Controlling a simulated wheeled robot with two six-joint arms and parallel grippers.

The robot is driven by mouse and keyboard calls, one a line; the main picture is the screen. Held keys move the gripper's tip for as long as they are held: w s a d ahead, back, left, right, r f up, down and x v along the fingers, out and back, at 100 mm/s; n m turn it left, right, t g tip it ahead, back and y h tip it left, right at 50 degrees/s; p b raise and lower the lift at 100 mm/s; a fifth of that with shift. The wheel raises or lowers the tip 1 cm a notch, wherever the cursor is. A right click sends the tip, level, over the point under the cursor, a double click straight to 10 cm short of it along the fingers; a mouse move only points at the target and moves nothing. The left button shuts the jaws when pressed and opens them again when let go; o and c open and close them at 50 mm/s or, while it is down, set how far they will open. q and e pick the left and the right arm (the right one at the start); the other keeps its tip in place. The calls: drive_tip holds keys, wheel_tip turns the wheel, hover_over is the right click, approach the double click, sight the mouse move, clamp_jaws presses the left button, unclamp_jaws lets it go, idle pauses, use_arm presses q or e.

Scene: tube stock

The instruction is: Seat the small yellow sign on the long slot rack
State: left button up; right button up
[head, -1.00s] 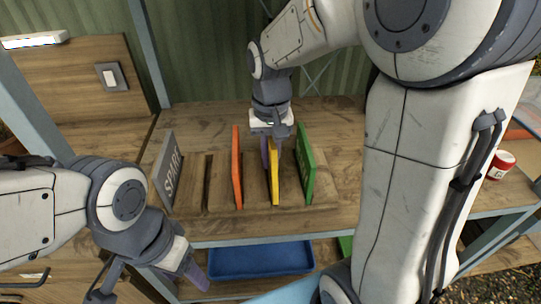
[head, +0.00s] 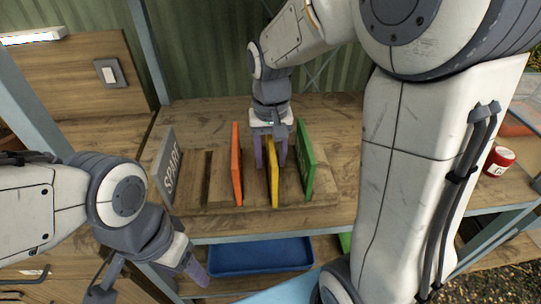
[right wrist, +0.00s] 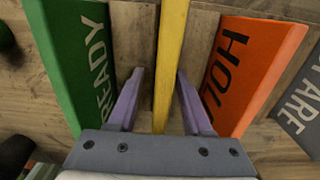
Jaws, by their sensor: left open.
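The small yellow sign (head: 273,172) stands upright on the long slot rack (head: 222,192), between the orange sign and the green sign. Its lower edge appears to be in a slot, but I cannot see how deep. My right gripper (head: 270,163) is open, with one finger on each side of the yellow sign. The right wrist view shows the yellow sign (right wrist: 171,60) edge-on between the fingers (right wrist: 160,74), with a gap on both sides. My left gripper (head: 200,277) is open and empty, low in front of the bench.
The orange sign (head: 237,165), lettered HOLD in part, and the green READY sign (head: 305,160) stand close on either side. The grey SPARE sign (head: 166,170) is at the rack's left end. A blue tray (head: 260,258) is below. A red jar (head: 499,160) stands right.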

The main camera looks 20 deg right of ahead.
sight(270, 139)
drive_tip(key=shift+r, duration=0.1)
wheel_tip(270, 139, up, 7)
drive_tip(key=shift+r+p, duration=0.15)
drive_tip(key=shift+p, duration=0.15)
use_arm(q)
drive_tip(key=shift+r, duration=0.3)
idle(0.3)
drive_tip(key=shift+a+r+p, duration=0.45)
drive_tip(key=shift+r+p, duration=0.35)
drive_tip(key=shift+d+r+p, duration=0.45)
drive_tip(key=shift+r+p, duration=0.1)
drive_tip(key=shift+r, duration=0.05)
drive_tip(key=shift+c, duration=1)
use_arm(e)
drive_tip(key=s+a+f+n, duration=0.2)
drive_tip(key=s+a+n, duration=0.3)
drive_tip(key=s, duration=0.4)
drive_tip(key=s+a+f+n+y, duration=0.1)
drive_tip(key=s+a+f+n, duration=0.2)
drive_tip(key=s+a+n, duration=0.2)
drive_tip(key=s+a, duration=0.2)
drive_tip(key=s, duration=0.2)
drive_tip(key=shift+a+f+n, duration=0.25)
drive_tip(key=shift+a+n, duration=0.05)
